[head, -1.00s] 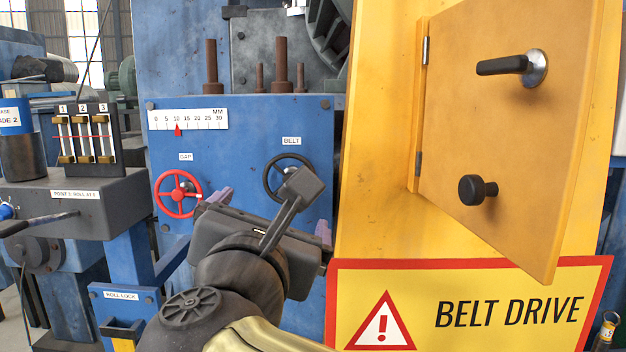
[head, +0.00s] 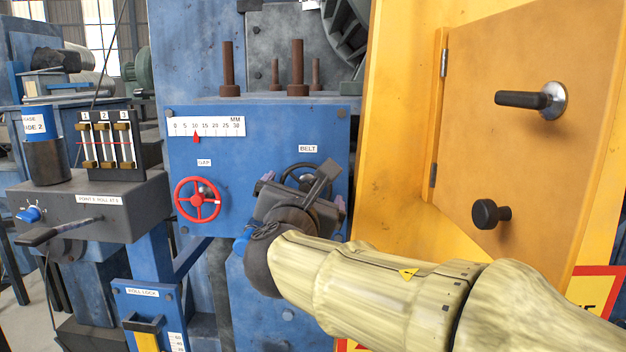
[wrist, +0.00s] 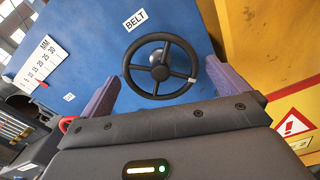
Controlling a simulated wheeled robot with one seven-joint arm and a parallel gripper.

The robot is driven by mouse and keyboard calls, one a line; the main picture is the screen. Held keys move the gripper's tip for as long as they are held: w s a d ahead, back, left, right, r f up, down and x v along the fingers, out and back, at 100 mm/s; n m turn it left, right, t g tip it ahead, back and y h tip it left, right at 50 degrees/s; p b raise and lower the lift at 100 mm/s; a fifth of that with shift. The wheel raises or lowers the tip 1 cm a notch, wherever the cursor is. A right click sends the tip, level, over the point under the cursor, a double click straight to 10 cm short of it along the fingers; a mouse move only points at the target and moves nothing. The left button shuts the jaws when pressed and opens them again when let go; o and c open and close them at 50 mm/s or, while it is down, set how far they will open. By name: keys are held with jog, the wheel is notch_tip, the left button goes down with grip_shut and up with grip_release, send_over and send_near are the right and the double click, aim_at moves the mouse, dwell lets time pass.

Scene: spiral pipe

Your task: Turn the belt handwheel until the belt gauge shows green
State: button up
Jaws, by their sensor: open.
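The belt handwheel (head: 289,170) is a dark wheel under the BELT label (head: 308,149) on the blue panel, and my gripper hides most of it in the head view. The wrist view shows the whole handwheel (wrist: 159,72), with its spokes, hub and a small white mark on the lower right rim. My gripper (head: 303,190) is open in front of it, its purple fingers to the left and right of the wheel. In the wrist view the gripper (wrist: 160,77) looks empty; I cannot tell whether the fingers touch the rim. I cannot make out a belt gauge.
A red GAP handwheel (head: 198,200) sits to the left, below a white MM scale (head: 206,127) with a red pointer near 10. The yellow cabinet (head: 395,130) with its door (head: 520,130) stands close on the right. A grey lever box (head: 90,205) is at the left.

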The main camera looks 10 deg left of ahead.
jog(key=shift+w, duration=1.35)
jog(key=c, duration=0.9)
